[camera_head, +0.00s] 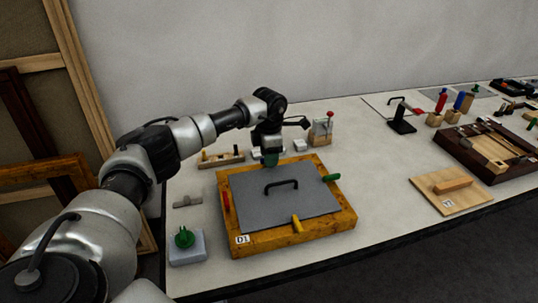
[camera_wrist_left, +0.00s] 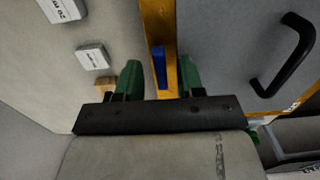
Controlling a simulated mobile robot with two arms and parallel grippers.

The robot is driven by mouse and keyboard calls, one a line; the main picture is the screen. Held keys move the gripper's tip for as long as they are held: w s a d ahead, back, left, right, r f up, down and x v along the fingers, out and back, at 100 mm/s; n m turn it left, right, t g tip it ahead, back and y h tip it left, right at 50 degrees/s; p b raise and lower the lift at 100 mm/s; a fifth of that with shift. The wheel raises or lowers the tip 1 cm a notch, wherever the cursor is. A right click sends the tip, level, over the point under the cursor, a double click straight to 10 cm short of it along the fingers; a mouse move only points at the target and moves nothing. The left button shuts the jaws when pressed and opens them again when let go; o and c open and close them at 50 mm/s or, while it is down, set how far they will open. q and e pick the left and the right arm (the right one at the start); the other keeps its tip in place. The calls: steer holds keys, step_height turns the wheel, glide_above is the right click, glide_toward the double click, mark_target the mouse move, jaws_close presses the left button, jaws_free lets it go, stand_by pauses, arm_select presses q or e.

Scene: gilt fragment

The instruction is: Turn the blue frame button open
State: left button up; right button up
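A wooden frame marked D1 (camera_head: 327,236) lies on the table around a grey panel (camera_head: 300,204) with a black handle (camera_head: 281,185). In the left wrist view, the blue button (camera_wrist_left: 159,68) is a small bar lying lengthwise along the wooden rail (camera_wrist_left: 154,22). My left gripper (camera_head: 270,160) is at the frame's back rail and hides the blue button in the head view. In the left wrist view, its green fingertips (camera_wrist_left: 160,80) stand apart on either side of the rail, with the blue button visible between them. My right gripper is not in view.
A red button (camera_head: 226,202) lies along the left rail; green (camera_head: 331,177) and yellow (camera_head: 297,223) buttons extend over the panel. A wooden rack (camera_head: 221,159) and a block with a red-topped tool (camera_head: 321,132) stand behind.

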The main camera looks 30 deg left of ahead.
arm_select(q)
step_height(320, 180, up, 11)
steer(key=b, duration=0.1)
stand_by(0.5)
steer(key=shift+f, duration=0.15)
